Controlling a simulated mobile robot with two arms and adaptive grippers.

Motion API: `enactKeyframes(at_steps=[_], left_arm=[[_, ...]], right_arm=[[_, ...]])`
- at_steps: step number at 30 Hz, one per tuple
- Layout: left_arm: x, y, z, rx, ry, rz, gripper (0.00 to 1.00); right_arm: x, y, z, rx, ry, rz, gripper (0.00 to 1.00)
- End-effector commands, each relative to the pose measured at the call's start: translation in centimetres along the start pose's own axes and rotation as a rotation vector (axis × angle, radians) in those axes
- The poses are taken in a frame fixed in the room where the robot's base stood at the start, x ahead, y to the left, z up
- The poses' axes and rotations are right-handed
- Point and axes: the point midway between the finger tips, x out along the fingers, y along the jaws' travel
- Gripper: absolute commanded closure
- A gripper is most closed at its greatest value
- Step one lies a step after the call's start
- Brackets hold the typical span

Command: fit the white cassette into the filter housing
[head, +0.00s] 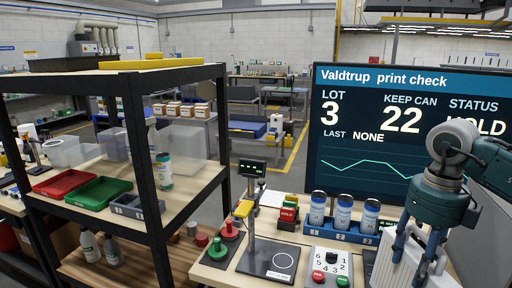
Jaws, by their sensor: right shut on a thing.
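My right gripper (413,262) hangs down at the right edge of the head view. Its blue fingers are shut on the white cassette (392,272), a white piece with a ridged face. The cassette is tilted and runs out of the bottom of the picture, so its lower end is hidden. I cannot make out the filter housing in this view. My left gripper is not in view.
A blue rack (346,234) of lidded jars stands left of my right gripper. Nearby are a numbered control box (330,262), a small scale post (251,215) and red and green knobs. A black-framed shelf (158,205) blocks the left. A large screen (365,125) stands behind.

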Motion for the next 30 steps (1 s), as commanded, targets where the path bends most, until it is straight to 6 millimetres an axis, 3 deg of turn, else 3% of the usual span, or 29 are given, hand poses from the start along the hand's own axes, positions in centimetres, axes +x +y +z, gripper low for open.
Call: enactKeyframes(at_steps=[14,30], left_arm=[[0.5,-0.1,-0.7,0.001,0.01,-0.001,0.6],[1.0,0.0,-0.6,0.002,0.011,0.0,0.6]], right_arm=[[6.0,7.2,-3.3,-1.266,0.0,0.002,1.0],[11.0,14.6,-9.5,-2.656,-0.003,0.0,1.0]])
